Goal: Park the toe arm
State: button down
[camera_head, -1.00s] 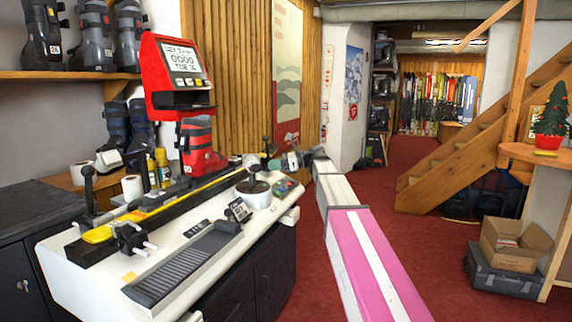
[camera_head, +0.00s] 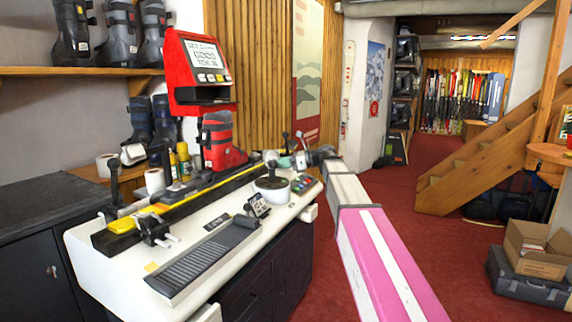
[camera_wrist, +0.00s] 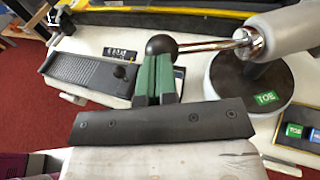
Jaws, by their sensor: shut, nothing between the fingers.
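The toe arm is a chrome lever (camera_wrist: 208,45) with a black ball knob (camera_wrist: 161,45) at its end. It runs from a pale grey cylinder over a round base (camera_wrist: 228,82) with a green TOE label, which also shows on the white bench in the head view (camera_head: 270,190). My gripper (camera_wrist: 158,72) has green fingers, shut and empty, with their tips right at the ball knob. I cannot tell whether they touch it. In the head view my gripper (camera_head: 291,161) is small beside the base, and the lever is hard to make out.
A ridged black tread plate (camera_head: 212,258) lies at the bench's front. A long bar with a yellow strip (camera_head: 190,200) and a red boot (camera_head: 220,142) run behind. A red display unit (camera_head: 200,70) stands above. Red carpet (camera_head: 420,235) is open to the right.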

jog(key=a+m+t+h, duration=0.2)
jog(key=a+m+t, duration=0.3)
jog(key=a, duration=0.5)
jog(key=shift+a+t+h, duration=0.25)
jog(key=shift+t+h, duration=0.05)
jog(key=shift+t, duration=0.7)
jog(key=shift+a, duration=0.1)
jog(key=s+v, duration=0.1)
jog(key=v, duration=1.3)
jog(key=shift+s+a, duration=0.15)
jog(key=shift+s, duration=0.1)
